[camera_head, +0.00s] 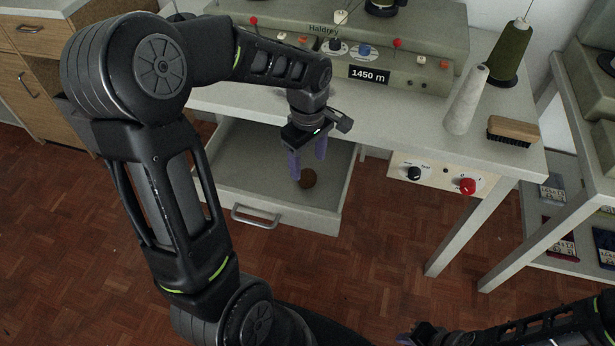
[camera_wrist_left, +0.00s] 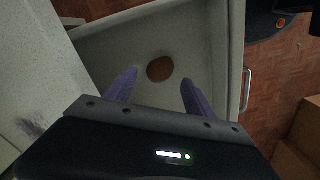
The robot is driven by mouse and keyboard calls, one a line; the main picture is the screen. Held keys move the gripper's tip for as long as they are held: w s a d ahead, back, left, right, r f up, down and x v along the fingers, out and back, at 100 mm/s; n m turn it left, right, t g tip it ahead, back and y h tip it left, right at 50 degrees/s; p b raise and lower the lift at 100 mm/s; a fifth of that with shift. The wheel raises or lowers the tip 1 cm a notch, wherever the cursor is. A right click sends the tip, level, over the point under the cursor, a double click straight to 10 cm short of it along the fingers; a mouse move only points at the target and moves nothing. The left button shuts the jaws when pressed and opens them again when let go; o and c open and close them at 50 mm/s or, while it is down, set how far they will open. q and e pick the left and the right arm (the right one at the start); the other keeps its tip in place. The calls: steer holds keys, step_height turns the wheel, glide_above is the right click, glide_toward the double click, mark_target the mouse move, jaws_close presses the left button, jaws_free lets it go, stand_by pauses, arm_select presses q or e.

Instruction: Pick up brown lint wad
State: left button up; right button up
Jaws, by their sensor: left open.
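The brown lint wad (camera_head: 308,178) is a small round brown clump lying on the floor of the open drawer (camera_head: 240,178). It also shows in the left wrist view (camera_wrist_left: 160,69), ahead of my fingertips and roughly between them. My left gripper (camera_head: 308,160) is open, with purple fingers pointing down into the drawer, close to the wad. In the left wrist view the two fingers (camera_wrist_left: 159,80) are spread wide with nothing between them. My right arm shows at the lower right of the head view, but whether its gripper is open or shut is unclear.
The drawer's front wall and handle (camera_head: 256,217) stand near the wad. The table top (camera_head: 400,115) overhangs the drawer's back. On it are a grey machine (camera_head: 440,50), a white cone (camera_head: 466,100), a green spool (camera_head: 510,52) and a brush (camera_head: 513,130).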

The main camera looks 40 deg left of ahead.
mark_target(308, 174)
arm_select(q)
steer(key=shift+a+f, duration=0.1)
steer(key=shift+f, duration=2.5)
jaws_close()
